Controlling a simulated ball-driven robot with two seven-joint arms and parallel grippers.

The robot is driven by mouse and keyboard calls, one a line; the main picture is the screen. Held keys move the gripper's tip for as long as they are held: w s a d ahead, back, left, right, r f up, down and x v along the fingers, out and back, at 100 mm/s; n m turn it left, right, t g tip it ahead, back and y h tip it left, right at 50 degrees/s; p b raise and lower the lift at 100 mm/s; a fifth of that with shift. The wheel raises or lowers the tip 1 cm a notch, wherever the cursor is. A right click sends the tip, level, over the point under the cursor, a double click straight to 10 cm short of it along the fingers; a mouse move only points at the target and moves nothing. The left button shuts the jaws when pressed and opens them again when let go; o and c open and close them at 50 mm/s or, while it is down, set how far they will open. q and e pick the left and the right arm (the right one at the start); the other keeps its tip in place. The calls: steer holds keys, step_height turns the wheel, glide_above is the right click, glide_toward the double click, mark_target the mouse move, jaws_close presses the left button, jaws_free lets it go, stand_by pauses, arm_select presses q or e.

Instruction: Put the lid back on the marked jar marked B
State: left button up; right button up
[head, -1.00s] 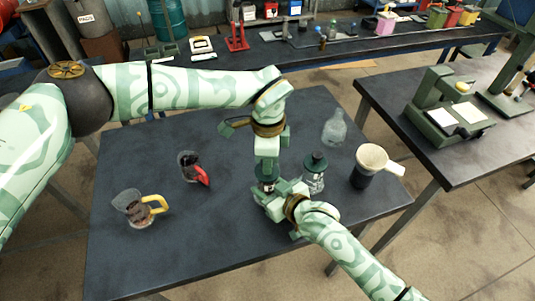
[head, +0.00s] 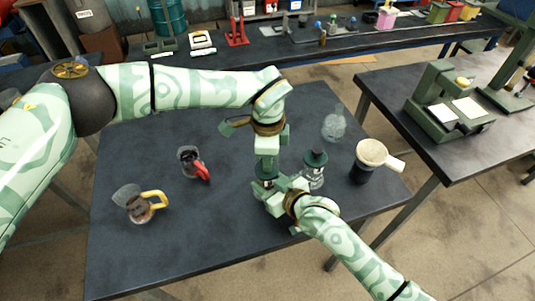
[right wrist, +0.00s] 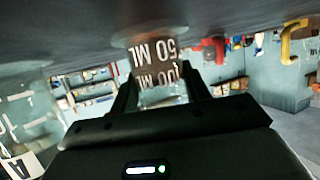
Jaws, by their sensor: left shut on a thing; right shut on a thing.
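My left gripper (head: 267,174) points straight down over the middle of the table and is shut on a dark green lid (head: 265,184), mostly hidden by the two hands. My right gripper (head: 273,194) comes in from the lower right, just below it, and is shut on a clear jar. In the right wrist view the jar (right wrist: 160,75) stands between the fingers, with 50 ML and 100 ML marks appearing upside down. No letter shows on it. The lid is at the jar's top; I cannot tell whether it is seated. Another clear jar (head: 314,178) with a dark green lid stands just to the right.
A white label with an A (right wrist: 17,166) shows in the right wrist view. A dark container with a cream funnel-like top (head: 371,157) stands at right, a clear flask (head: 334,127) behind. Red-handled (head: 190,162) and yellow-handled (head: 138,207) jugs stand left. The table's front left (head: 190,255) is clear.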

arm_select(q)
steer(key=shift+f, duration=0.3)
steer(key=o, duration=1)
step_height(320, 180, up, 12)
arm_select(e)
steer(key=o, duration=1.4)
steer(key=shift+o, duration=0.2)
